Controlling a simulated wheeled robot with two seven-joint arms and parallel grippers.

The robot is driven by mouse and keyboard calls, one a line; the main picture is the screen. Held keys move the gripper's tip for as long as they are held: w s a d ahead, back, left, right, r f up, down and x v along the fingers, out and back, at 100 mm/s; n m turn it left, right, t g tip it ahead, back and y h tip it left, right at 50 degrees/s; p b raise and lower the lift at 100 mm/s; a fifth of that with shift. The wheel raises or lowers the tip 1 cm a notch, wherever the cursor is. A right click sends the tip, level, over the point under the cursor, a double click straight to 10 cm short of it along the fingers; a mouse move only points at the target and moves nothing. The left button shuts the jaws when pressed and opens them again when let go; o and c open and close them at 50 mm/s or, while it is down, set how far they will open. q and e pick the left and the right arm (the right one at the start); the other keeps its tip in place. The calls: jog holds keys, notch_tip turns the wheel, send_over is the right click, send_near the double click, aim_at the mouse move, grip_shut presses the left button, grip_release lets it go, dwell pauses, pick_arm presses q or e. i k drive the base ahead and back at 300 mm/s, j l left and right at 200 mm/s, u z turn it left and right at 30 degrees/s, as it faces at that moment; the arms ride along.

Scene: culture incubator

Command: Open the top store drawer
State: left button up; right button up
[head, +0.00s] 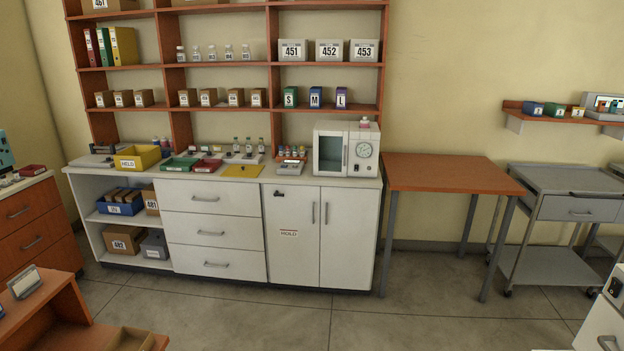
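A white three-drawer unit stands in the middle of the long counter against the back wall. Its top drawer (212,199) looks shut, with a grey bar handle (205,199) across its front. The middle drawer (212,230) and the bottom drawer (218,263) below it also look shut. No label marks any of these as the store drawer. Neither of my grippers is in view.
A white incubator (346,148) stands on the counter (270,177). An orange-topped table (448,173) and grey cart (566,205) stand right. Floor before the drawers is clear.

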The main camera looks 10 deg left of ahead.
aim_at(239, 198)
jog(key=i, duration=1.65)
